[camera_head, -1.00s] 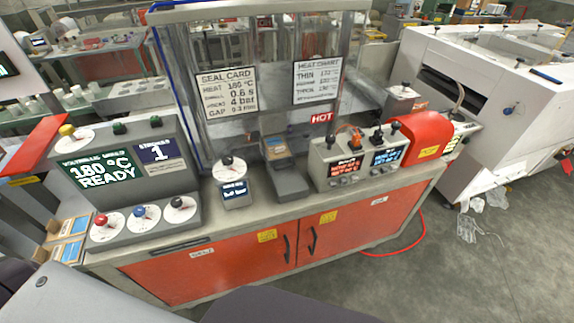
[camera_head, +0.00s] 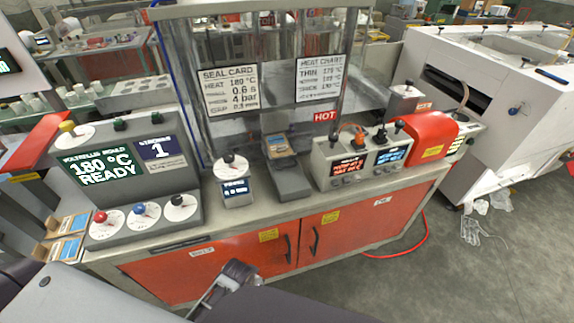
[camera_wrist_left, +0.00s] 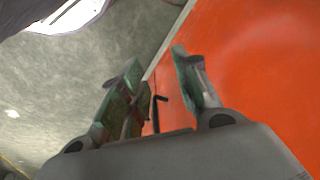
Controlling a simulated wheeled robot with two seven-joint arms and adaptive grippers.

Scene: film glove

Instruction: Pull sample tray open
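My left gripper (camera_head: 238,272) is low in front of the orange cabinet, below the bench top and apart from the slide. In the left wrist view the fingers of the left gripper (camera_wrist_left: 157,68) are spread. A thin dark bar (camera_wrist_left: 155,115) shows between them, with no visible grip on it. The right gripper is not in view.
The orange cabinet doors (camera_head: 335,230) have black handles. A dial box (camera_head: 234,185) stands left of the slide, and a control box (camera_head: 350,165) and red housing (camera_head: 426,138) right of it. A grey console (camera_head: 125,185) stands at left. A red hose (camera_head: 410,252) lies on the floor.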

